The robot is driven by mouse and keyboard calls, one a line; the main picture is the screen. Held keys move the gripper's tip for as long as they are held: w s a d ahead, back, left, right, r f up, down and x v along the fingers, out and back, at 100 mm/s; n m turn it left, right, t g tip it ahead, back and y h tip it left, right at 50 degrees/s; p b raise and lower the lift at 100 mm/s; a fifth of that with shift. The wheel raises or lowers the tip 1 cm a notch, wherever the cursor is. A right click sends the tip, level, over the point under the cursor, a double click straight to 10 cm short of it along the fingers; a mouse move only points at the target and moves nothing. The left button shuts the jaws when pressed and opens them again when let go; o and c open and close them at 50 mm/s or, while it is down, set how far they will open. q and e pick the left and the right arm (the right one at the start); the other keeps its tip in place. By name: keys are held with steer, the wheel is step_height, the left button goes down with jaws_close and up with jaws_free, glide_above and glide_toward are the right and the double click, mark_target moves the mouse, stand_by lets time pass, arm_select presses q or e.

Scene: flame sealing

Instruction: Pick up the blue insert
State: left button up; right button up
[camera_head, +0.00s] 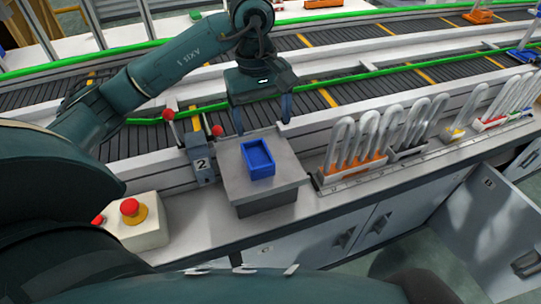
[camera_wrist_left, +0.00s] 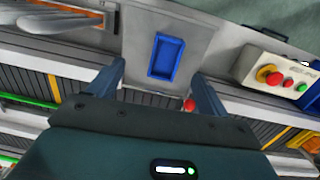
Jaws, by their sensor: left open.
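The blue insert (camera_head: 257,159) is a small open rectangular tray lying on a grey block (camera_head: 233,185) at the counter's edge. It also shows in the left wrist view (camera_wrist_left: 166,57), just beyond my fingertips. My left gripper (camera_head: 262,116) is open and empty, with fingers pointing down. It is above and behind the insert, on the conveyor side, and apart from it. The left wrist view shows both fingers (camera_wrist_left: 160,74) spread wider than the insert. My right gripper is not seen.
A control box with a red button (camera_head: 130,207) stands left of the block. A post marked 2 (camera_head: 202,164) with red-knobbed levers is close beside it. Racks of white loop-shaped items (camera_head: 357,150) stand on the right. The conveyor (camera_head: 340,90) runs behind.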

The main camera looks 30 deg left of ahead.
arm_select(q)
steer(key=a, duration=0.2)
steer(key=y, duration=0.1)
glide_above(257, 158)
steer(key=f, duration=0.6)
steer(key=shift+w+f, duration=0.3)
steer(key=shift+f, duration=0.1)
steer(key=f, duration=0.1)
steer(key=f+p, duration=0.1)
steer(key=f, duration=0.2)
steer(key=shift+s, duration=0.3)
steer(key=shift+f+p, duration=0.3)
steer(key=shift+f, duration=0.3)
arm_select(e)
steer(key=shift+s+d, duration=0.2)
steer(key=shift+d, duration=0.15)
arm_select(q)
steer(key=shift+c, duration=0.5)
